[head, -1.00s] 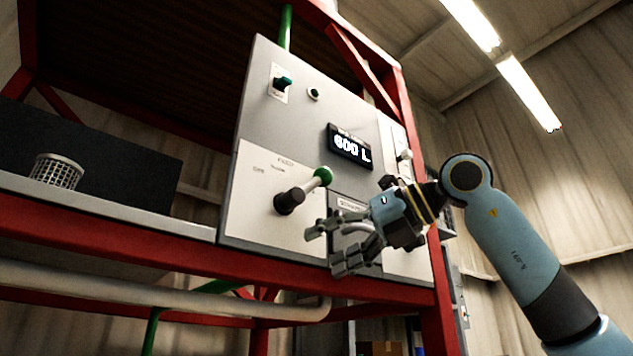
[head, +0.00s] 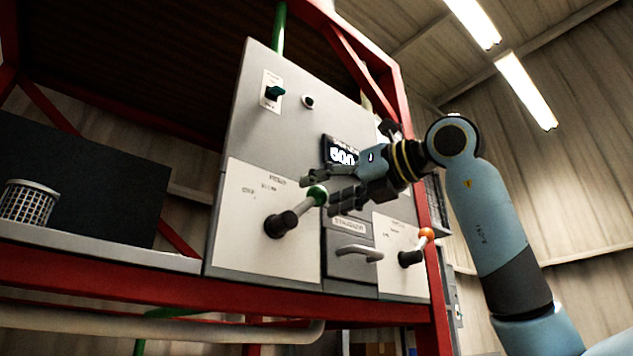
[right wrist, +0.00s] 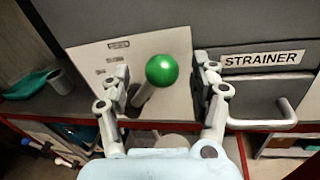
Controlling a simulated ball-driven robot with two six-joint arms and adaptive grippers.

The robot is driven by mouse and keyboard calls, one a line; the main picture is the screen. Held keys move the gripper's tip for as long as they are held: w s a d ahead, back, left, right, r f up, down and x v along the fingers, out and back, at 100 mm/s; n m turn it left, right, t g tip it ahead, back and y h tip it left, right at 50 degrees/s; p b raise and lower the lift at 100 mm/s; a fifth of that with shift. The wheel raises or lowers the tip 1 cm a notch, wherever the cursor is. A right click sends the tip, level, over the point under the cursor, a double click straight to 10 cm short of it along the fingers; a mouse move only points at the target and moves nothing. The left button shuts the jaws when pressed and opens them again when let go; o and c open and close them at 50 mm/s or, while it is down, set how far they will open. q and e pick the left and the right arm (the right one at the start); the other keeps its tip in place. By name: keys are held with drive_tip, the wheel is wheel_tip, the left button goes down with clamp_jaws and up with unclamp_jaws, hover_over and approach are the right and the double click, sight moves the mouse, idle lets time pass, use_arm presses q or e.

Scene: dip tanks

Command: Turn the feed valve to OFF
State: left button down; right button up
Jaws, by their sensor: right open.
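The feed valve is a dark hub (head: 281,224) with a lever ending in a green ball knob (head: 317,195), on a white panel (head: 240,235). The lever points up and to the right, away from the label at the panel's left. My right gripper (head: 318,194) is open at the green knob. In the right wrist view the knob (right wrist: 162,70) shows between the two spread fingers (right wrist: 161,80), with gaps on both sides. No grip on it shows. My left gripper is not in view.
A strainer drawer with a bar handle (head: 360,252) lies right of the valve, then another lever with an orange knob (head: 426,232). A basket (head: 27,203) stands on the left ledge.

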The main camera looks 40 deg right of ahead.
drive_tip(key=shift+x, duration=1.15)
drive_tip(key=shift+c, duration=0.3)
clamp_jaws()
